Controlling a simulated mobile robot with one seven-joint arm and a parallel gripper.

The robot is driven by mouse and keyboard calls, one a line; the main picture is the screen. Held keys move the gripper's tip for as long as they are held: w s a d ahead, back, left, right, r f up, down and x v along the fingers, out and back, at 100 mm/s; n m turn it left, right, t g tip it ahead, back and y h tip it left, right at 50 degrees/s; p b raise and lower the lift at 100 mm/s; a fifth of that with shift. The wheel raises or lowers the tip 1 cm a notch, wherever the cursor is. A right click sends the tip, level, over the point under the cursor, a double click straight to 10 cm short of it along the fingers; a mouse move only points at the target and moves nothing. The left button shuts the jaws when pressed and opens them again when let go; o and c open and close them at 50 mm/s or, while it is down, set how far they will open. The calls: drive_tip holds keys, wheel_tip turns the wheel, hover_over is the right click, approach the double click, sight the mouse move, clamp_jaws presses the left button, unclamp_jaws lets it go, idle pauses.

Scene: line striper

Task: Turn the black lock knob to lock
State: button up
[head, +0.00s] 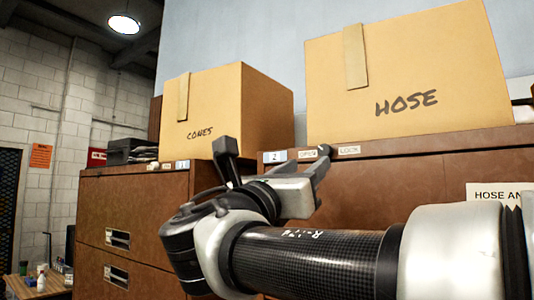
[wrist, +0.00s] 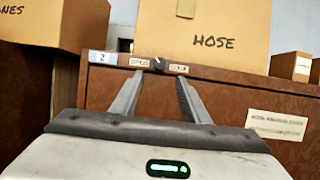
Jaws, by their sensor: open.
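The black lock knob (wrist: 159,64) sits on the top rail of the brown cabinet (wrist: 230,93), between the OPEN label (wrist: 139,62) and the LOCK label (wrist: 178,68). Which way it points is too small to tell. My gripper (wrist: 160,80) is open and empty in the wrist view, its two fingers reaching toward the cabinet just below the knob, one to each side. In the head view my gripper (head: 274,160) is in front of the cabinet top. One fingertip overlaps the gap between the labels, so I cannot tell the knob from it there.
A HOSE box (head: 405,75) stands on the cabinet above the labels. A CONES box (head: 225,105) stands on a second brown cabinet (head: 130,215) to the left. A paper sign (wrist: 276,125) is on the cabinet front at the right.

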sight(323, 153)
drive_tip(key=p+x, duration=0.1)
drive_tip(key=x, duration=0.8)
clamp_jaws()
drive_tip(key=shift+f, duration=0.1)
